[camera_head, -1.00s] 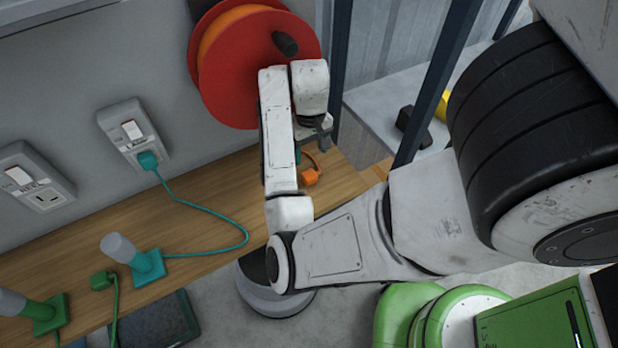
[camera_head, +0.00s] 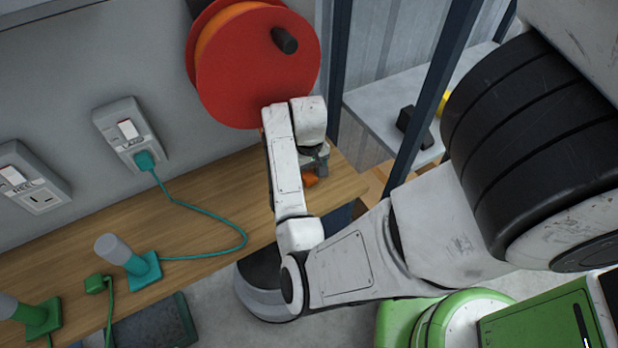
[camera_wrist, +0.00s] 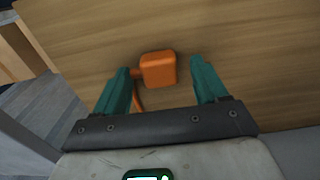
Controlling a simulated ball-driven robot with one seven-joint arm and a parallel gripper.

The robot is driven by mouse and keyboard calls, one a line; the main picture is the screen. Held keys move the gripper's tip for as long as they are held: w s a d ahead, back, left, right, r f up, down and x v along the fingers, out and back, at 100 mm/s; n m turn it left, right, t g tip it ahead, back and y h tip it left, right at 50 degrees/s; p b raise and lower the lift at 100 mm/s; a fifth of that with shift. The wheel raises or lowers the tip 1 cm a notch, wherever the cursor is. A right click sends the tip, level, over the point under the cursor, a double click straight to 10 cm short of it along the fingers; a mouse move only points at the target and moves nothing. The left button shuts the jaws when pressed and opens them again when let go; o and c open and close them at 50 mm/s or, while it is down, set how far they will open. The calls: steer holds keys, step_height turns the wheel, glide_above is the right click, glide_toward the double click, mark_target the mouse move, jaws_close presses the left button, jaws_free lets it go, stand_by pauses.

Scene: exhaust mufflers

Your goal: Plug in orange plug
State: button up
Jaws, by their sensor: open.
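The orange plug (camera_wrist: 158,70) lies on the wooden bench, its cord running off to the left and down in the wrist view. In the head view the plug (camera_head: 310,179) is partly hidden by my gripper (camera_head: 320,165). In the wrist view my gripper (camera_wrist: 165,82) is open, its two teal fingers on either side of the plug with a gap to each. I cannot tell how high the fingertips are above the bench. A wall socket (camera_head: 130,134) holds a teal plug (camera_head: 144,160). Another wall socket (camera_head: 32,180) at the far left is empty.
A red cable reel (camera_head: 258,70) hangs on the wall behind my arm. A teal lamp-like stand (camera_head: 145,268), a green stand (camera_head: 40,315) and a green plug (camera_head: 96,284) are on the bench (camera_head: 210,205) at the left. A dark post (camera_head: 430,100) stands at the right.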

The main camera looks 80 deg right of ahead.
steer(key=shift+f, duration=0.5)
steer(key=shift+c, duration=0.4)
steer(key=c, duration=1)
